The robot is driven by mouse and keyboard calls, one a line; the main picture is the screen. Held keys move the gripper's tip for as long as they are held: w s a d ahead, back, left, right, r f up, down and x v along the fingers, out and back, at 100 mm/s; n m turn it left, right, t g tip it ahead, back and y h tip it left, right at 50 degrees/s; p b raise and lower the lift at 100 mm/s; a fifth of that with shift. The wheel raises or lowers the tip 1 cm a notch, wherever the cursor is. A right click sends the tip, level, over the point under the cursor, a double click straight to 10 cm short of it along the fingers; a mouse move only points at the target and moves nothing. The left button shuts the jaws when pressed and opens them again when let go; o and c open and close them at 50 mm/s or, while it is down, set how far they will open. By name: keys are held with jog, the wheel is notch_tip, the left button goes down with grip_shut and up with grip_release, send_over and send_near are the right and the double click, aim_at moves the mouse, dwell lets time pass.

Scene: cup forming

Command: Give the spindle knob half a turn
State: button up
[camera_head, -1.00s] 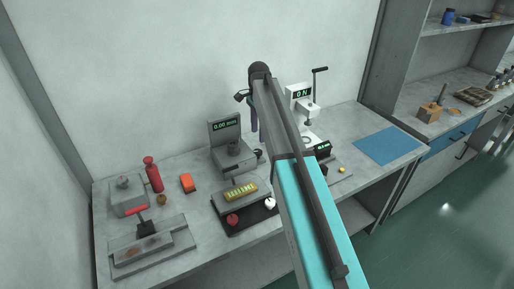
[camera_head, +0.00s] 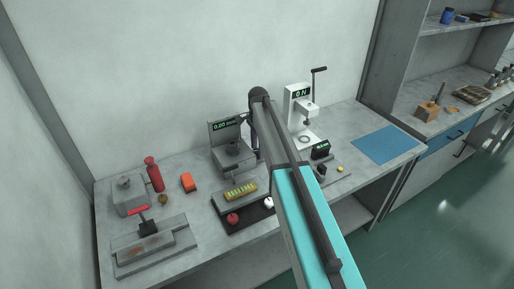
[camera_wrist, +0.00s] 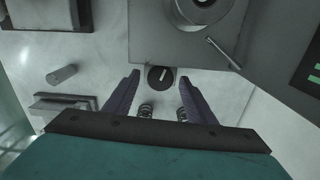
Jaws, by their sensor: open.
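The spindle knob (camera_wrist: 161,80) is a round black knob with a pale line across its face, at the front edge of a grey machine block (camera_wrist: 145,48). The line stands nearly upright in the wrist view. My gripper (camera_wrist: 160,74) is open, one dark finger on each side of the knob, with gaps visible between. I cannot tell how far above the knob the fingertips are. In the head view, the grey machine with the 0.00 mm display (camera_head: 224,126) stands left of my arm. My arm hides the knob and fingers there.
A white press reading 0 N (camera_head: 302,91) stands right of my arm, with a small dark display (camera_head: 320,150) before it. A dark tray (camera_head: 238,226) with red and white knobs lies in front. A blue mat (camera_head: 388,145) covers the right side of the bench.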

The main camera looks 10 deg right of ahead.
jog(key=c, duration=1)
jog(key=shift+c, duration=0.2)
jog(key=shift+n, duration=0.5)
jog(key=shift+n+b, duration=0.4)
jog(key=shift+n, duration=2.1)
jog(key=o, duration=1)
jog(key=shift+o, duration=0.2)
